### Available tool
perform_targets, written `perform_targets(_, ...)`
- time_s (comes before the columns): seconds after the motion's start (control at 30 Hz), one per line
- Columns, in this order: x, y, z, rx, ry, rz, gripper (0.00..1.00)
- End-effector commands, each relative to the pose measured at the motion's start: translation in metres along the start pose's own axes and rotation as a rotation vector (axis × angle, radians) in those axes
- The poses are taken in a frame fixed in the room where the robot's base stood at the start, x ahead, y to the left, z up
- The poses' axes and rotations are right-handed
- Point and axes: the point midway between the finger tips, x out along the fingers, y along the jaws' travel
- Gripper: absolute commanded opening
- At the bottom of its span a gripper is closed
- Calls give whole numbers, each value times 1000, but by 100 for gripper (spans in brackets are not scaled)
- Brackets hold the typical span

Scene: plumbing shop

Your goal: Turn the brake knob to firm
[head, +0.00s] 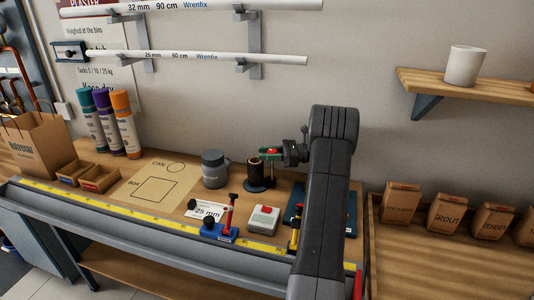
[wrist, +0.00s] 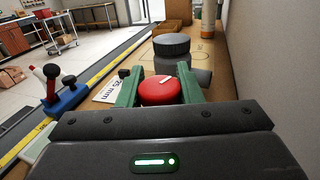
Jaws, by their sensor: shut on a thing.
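The brake knob is a round red knob (wrist: 157,94) with a white mark on its top. In the wrist view it sits between the two green fingers of my gripper (wrist: 160,86), which are shut on its sides. In the head view my gripper (head: 271,152) reaches in from the right at the top of a dark upright stand (head: 256,176) on a round base. Only a little red of the knob shows there. The white mark points up and to the right in the wrist view. I cannot see any firm marking.
A grey lidded jar (head: 214,168) stands just left of the stand, close beyond the fingers in the wrist view. A blue clamp (head: 219,231) with a red handle and a white box with a red button (head: 263,219) are in front. The marked board (head: 148,186) at left is clear.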

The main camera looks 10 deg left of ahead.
Motion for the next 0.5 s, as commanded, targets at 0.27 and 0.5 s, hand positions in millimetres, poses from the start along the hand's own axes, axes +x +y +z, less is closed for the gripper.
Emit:
perform_targets(0.27, 0, 0, 1, -3, -1, -1, 10)
perform_targets(0.5, 0, 0, 1, -2, -1, -1, 54)
